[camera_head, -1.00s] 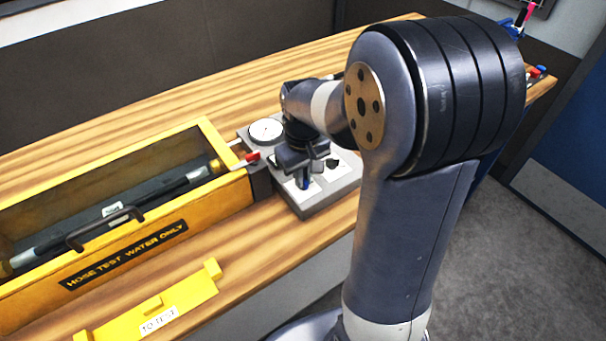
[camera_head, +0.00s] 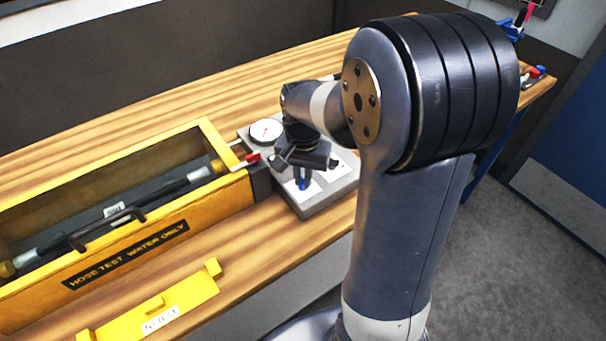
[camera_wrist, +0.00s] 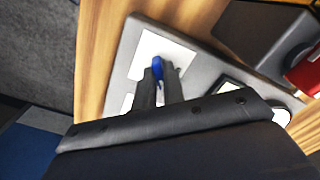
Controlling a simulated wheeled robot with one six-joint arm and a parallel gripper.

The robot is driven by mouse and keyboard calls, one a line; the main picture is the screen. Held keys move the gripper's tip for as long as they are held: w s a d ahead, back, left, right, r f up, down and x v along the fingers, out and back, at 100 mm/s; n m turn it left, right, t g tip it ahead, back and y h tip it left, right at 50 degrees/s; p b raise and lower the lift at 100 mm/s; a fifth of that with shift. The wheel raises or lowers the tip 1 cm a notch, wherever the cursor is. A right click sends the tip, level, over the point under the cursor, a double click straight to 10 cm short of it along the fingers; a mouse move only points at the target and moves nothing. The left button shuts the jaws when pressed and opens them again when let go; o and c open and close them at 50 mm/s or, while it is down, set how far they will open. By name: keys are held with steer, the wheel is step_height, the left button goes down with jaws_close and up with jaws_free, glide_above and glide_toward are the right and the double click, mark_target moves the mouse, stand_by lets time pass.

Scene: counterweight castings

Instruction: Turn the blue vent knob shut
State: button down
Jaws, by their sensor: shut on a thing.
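The blue vent knob (camera_head: 302,185) sits on the front part of a grey panel box (camera_head: 318,211) on the wooden bench. My gripper (camera_head: 303,180) points down over the box, with its fingers shut on the knob. In the wrist view the blue knob (camera_wrist: 157,66) shows between the tips of my gripper (camera_wrist: 155,74), against a white label plate. The fingers hide part of the knob, and I cannot read its angle or the label.
A round white gauge (camera_head: 266,131) and a red-handled valve (camera_head: 251,158) are at the box's left side. A yellow trough (camera_head: 228,190) holding a black hose stands to the left. A yellow plate (camera_head: 170,307) lies at the bench front. Bare wood lies behind the box.

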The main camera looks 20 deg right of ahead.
mark_target(303, 179)
steer(key=m, duration=0.4)
steer(key=shift+m, duration=1.8)
steer(key=c, duration=1.5)
jaws_free()
step_height(303, 179, up, 11)
steer(key=shift+f, duration=0.15)
